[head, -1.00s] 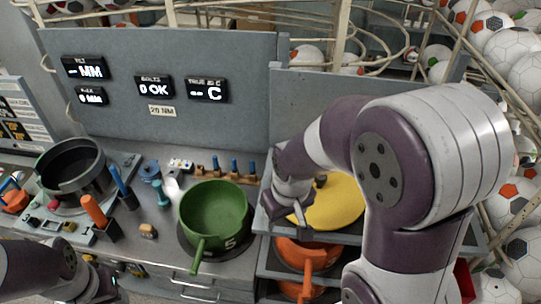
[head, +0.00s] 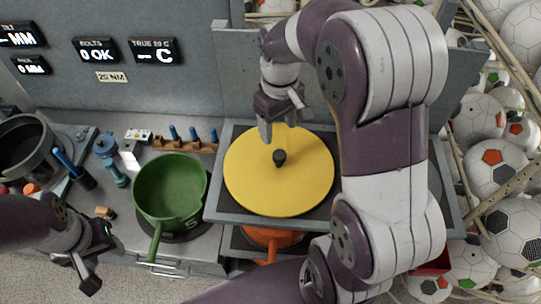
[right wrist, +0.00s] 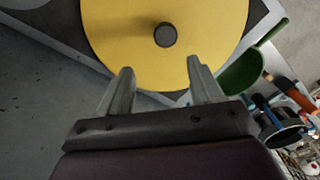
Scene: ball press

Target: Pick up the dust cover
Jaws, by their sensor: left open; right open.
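The dust cover looks to be the round yellow disc (head: 262,190) with a dark knob (head: 279,157) at its middle. It lies flat on the top shelf of a grey rack, right of the green pan. In the right wrist view the yellow disc (right wrist: 190,62) and its knob (right wrist: 165,35) lie beyond the fingertips. My right gripper (head: 279,134) is open and empty, above the disc's far edge and short of the knob; it also shows in the right wrist view (right wrist: 160,80). My left gripper (head: 92,272) is at the lower left, away from the disc, open and empty.
A green pan (head: 168,190) stands left of the rack (head: 225,215). An orange pan (head: 265,240) sits on the shelf below the disc. A dark pot (head: 25,145), a blue-handled tool (head: 68,162) and a wooden peg rack (head: 185,146) stand further left. Soccer balls (head: 497,165) fill the right side.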

